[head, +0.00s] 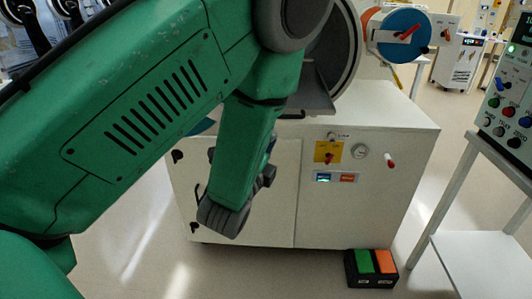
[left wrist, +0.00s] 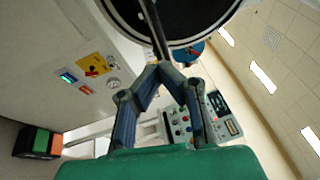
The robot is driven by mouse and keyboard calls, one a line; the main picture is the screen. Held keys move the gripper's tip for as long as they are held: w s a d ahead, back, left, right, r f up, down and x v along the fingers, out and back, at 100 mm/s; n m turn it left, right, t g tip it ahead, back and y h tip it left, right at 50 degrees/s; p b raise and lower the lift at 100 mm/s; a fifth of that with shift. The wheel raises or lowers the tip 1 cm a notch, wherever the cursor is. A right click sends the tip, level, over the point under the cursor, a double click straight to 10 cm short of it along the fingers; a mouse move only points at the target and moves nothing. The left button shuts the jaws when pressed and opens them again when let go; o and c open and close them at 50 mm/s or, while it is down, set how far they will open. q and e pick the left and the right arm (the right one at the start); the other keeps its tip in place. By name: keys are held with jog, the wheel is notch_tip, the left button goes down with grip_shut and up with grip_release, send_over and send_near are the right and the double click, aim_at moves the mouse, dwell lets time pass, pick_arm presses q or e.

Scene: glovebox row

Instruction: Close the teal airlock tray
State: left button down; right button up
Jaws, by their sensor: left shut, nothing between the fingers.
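A grey tray (head: 312,92) juts out of a large round port in the head view, with a dark handle-like bar at its front lower edge. I see no teal on it. A small teal-blue curved edge (head: 203,127) shows behind my arm, mostly hidden. My left gripper (head: 269,165) is mostly hidden behind my green wrist, in front of the cabinet and below the tray. In the left wrist view its fingers (left wrist: 165,68) come together and are empty, close to a thin dark bar and a dark round rim (left wrist: 185,25). I cannot tell whether they touch. My right gripper is out of view.
The white cabinet (head: 400,130) carries a yellow sign and small controls. A blue disc (head: 405,32) with a red handle is at upper right. A foot pedal box (head: 371,268) lies on the floor. A control console (head: 510,95) stands on a white stand at right.

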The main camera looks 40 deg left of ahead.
pick_arm(q)
jog(key=w+a+r, duration=0.1)
jog(key=w+a, duration=0.2)
jog(key=w, duration=0.2)
jog(key=shift+a, duration=0.25)
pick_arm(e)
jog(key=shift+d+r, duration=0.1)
pick_arm(q)
jog(key=shift+a, duration=0.25)
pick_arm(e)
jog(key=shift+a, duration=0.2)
